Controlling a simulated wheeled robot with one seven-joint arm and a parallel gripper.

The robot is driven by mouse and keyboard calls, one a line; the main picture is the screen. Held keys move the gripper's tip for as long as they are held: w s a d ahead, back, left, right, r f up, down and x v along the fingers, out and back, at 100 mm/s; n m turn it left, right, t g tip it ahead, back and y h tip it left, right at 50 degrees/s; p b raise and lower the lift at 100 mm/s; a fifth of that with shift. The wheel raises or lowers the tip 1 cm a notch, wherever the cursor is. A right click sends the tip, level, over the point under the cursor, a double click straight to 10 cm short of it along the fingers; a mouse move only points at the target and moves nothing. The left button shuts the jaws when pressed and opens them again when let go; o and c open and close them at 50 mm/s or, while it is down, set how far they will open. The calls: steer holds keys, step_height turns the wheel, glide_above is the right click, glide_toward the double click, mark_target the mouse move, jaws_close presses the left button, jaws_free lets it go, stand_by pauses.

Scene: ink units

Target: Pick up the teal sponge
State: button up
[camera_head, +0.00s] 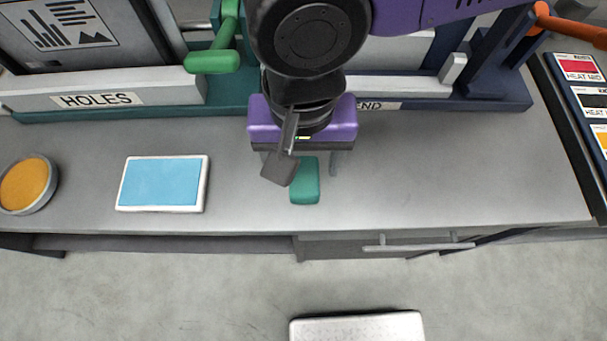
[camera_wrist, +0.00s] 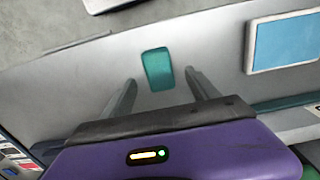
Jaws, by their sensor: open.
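The teal sponge (camera_head: 305,181) lies flat on the grey counter, near its front edge. In the head view its upper left part is hidden behind my gripper. My purple gripper (camera_head: 308,170) hangs over the counter at the sponge. In the wrist view the sponge (camera_wrist: 158,69) shows whole, just beyond and between the two fingertips of my gripper (camera_wrist: 160,82). The fingers are apart with nothing between them. I cannot tell the exact height of the fingertips above the counter.
A blue pad with a white border (camera_head: 162,183) lies left of the sponge, and a round dish of orange stuff (camera_head: 27,184) farther left. Teal and navy machines (camera_head: 110,97) stand behind. The counter (camera_head: 450,180) right of the sponge is clear. A drawer handle (camera_head: 418,246) juts from the front.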

mark_target(304, 176)
steer(key=shift+d+f, duration=0.1)
steer(key=shift+f, duration=2.65)
steer(key=c, duration=1.4)
steer(key=shift+r, duration=0.1)
step_height(304, 176, up, 20)
steer(key=p, duration=0.1)
